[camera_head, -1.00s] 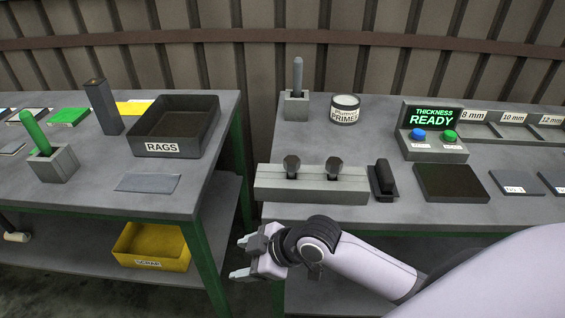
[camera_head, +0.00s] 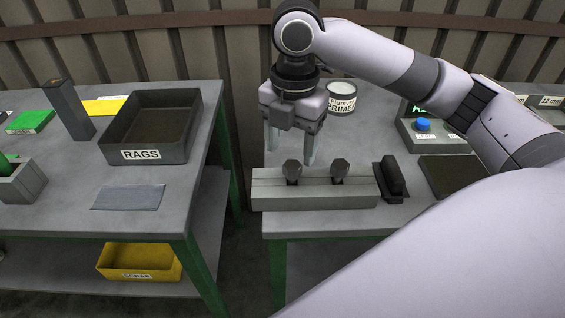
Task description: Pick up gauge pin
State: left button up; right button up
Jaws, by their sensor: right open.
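My right gripper (camera_head: 290,148) hangs over the back left of the right bench, open, with its fingers pointing down. The grey upright pin in a small grey block, seen earlier at that spot and likely the gauge pin, is hidden behind the gripper. Whether the fingers are around it cannot be told. A green pin (camera_head: 6,166) in a grey block (camera_head: 22,184) is cut off at the left edge. My left gripper is not in view.
A long grey block (camera_head: 315,190) with two dark knobs stands in front of the gripper, beside a black handled piece (camera_head: 391,182). A primer can (camera_head: 342,99) stands close right of the gripper. The left bench holds a rags tray (camera_head: 157,154).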

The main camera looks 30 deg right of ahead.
aim_at(292, 165)
jog(key=shift+d, duration=0.2)
jog(key=shift+f, duration=0.4)
jog(key=f, duration=0.6)
jog(key=shift+w+d, duration=0.15)
jog(key=shift+w, duration=0.05)
jog(key=shift+r, duration=0.1)
grip_shut()
